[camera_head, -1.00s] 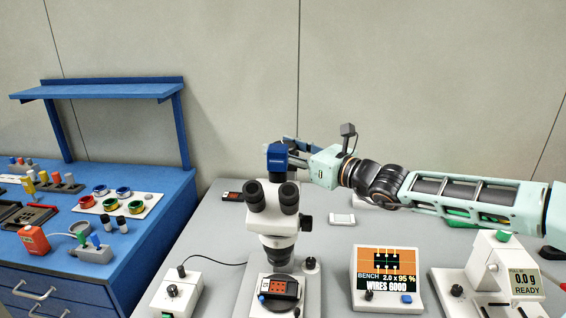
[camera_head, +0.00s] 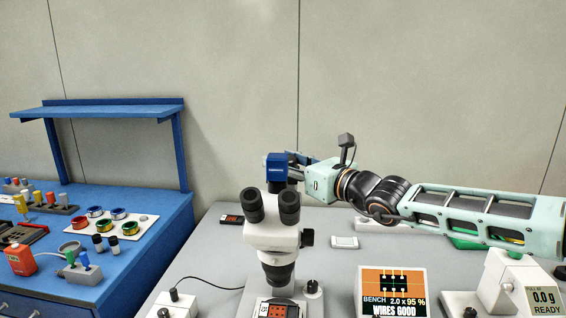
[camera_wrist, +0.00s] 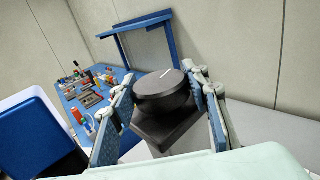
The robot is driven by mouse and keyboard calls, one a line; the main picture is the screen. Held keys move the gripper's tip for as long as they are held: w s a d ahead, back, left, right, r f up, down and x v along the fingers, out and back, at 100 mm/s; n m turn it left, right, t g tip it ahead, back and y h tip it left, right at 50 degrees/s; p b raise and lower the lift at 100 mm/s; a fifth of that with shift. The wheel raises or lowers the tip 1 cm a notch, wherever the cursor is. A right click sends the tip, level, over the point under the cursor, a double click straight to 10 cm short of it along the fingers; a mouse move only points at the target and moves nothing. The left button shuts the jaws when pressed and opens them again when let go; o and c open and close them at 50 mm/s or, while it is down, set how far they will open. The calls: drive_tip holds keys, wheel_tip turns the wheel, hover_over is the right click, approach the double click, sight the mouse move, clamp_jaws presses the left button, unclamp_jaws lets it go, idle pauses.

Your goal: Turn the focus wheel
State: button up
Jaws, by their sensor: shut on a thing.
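The focus wheel (camera_wrist: 162,92) is a round black knob with a short white mark on its top, seen in the wrist view above a black block (camera_wrist: 168,128). My gripper (camera_wrist: 166,108) is shut on it, with one blue-padded finger on each side. The white mark points up and to the right. The wheel and fingertip contact are hidden there.
A bench display (camera_head: 392,292) reads WIRES GOOD. A white force gauge (camera_head: 510,285) stands at the right. A small white block (camera_head: 344,242) lies behind the microscope. A blue workbench (camera_head: 150,235) with small parts is at the left.

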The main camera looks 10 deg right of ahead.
drive_tip(key=o, duration=1.2)
drive_tip(key=shift+c, duration=0.2)
drive_tip(key=shift+r, duration=0.15)
drive_tip(key=shift+a+r, duration=0.1)
drive_tip(key=shift+r, duration=1.55)
drive_tip(key=shift+d+r, duration=0.2)
drive_tip(key=shift+r, duration=3.1)
